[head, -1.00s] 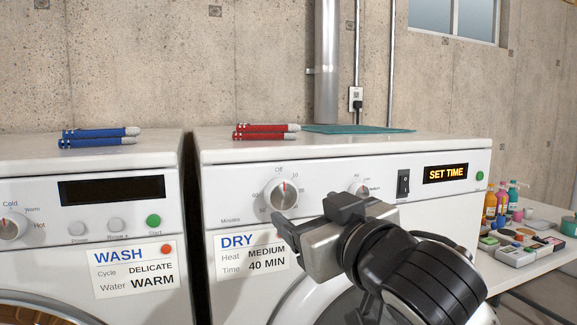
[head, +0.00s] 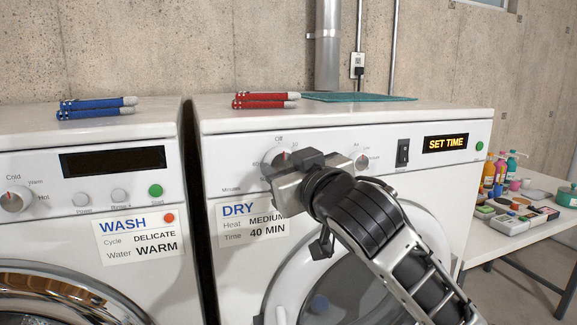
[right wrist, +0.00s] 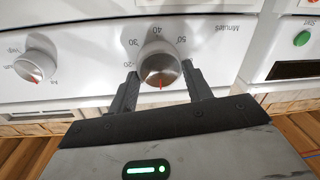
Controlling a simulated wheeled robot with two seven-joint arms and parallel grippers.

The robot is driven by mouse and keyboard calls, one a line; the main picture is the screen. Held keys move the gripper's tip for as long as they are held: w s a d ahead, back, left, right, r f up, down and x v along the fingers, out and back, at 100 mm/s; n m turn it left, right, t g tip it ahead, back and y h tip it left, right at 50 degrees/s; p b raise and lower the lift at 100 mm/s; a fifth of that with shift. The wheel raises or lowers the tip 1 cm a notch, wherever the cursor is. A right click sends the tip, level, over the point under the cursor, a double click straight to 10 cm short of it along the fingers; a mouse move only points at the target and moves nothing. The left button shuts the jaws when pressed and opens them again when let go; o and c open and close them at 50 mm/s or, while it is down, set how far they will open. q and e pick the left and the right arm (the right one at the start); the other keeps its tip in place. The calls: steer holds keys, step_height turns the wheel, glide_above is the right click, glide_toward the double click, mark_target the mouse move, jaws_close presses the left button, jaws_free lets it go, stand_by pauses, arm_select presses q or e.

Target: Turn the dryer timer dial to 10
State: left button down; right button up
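The dryer timer dial (head: 274,156) is a round silver knob on the dryer's front panel. In the head view my right gripper (head: 284,177) covers much of it. In the right wrist view, upside down, the dial (right wrist: 160,66) shows a red mark pointing down, toward the Off side. The numbers 20 to 50 show around it. My right gripper (right wrist: 162,84) is open, with one finger on each side of the dial and small gaps visible. The dryer display (head: 446,143) reads SET TIME. My left gripper is not in view.
A heat dial (head: 361,160) and a black switch (head: 402,153) sit right of the timer dial. A DRY card (head: 236,225) reads MEDIUM, 40 MIN. The washer (head: 90,135) stands left.

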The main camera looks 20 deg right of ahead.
steer(key=shift+m, duration=0.4)
steer(key=m, duration=0.3)
steer(key=shift+m, duration=0.4)
steer(key=shift+d+f+m+t+h, duration=0.1)
steer(key=shift+m+t+h, duration=0.1)
steer(key=shift+m, duration=0.9)
steer(key=shift+d+m+t+h, duration=0.1)
steer(key=shift+m+t, duration=0.1)
steer(key=shift+m, duration=0.9)
steer(key=o, duration=1)
steer(key=shift+c, duration=0.2)
